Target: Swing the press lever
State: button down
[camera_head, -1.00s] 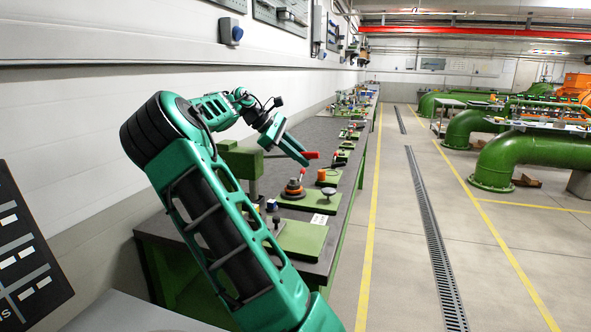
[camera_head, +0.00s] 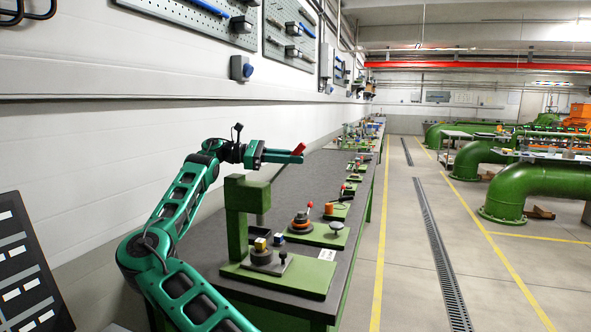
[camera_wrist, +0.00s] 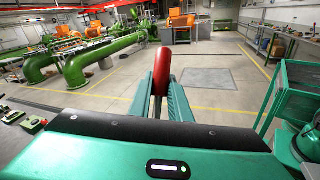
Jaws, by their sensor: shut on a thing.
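The press is a green C-shaped frame (camera_head: 238,222) on a green base plate (camera_head: 275,274), near the bench's close end. Its lever has a red handle (camera_head: 299,149), which shows above my gripper's fingers, tilted up to the right. My gripper (camera_head: 294,156) is level, above and right of the press head, and is shut on the red handle. In the wrist view the red handle (camera_wrist: 159,75) stands between the two green fingers. A yellow-topped block (camera_head: 261,247) sits on a round grey stand under the press head.
The wall (camera_head: 110,150) runs close on the left. The aisle floor on the right is clear.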

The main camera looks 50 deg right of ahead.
jog(key=shift+w+a+r+n+g+h, duration=0.25)
jog(key=shift+w+r+g+h, duration=0.1)
jog(key=shift+w, duration=0.25)
jog(key=shift+w+a+r+n+g+h, duration=0.15)
jog(key=shift+w+a+r+g+h, duration=0.15)
jog(key=shift+w, duration=0.3)
jog(key=shift+w+r, duration=0.1)
jog(key=shift+r, duration=0.05)
jog(key=c, duration=1.6)
grip_release()
jog(key=shift+w, duration=0.1)
jog(key=shift+c, duration=0.2)
jog(key=v, duration=1)
jog(key=shift+w+a, duration=0.2)
jog(key=shift+w, duration=0.1)
jog(key=shift+s, duration=0.1)
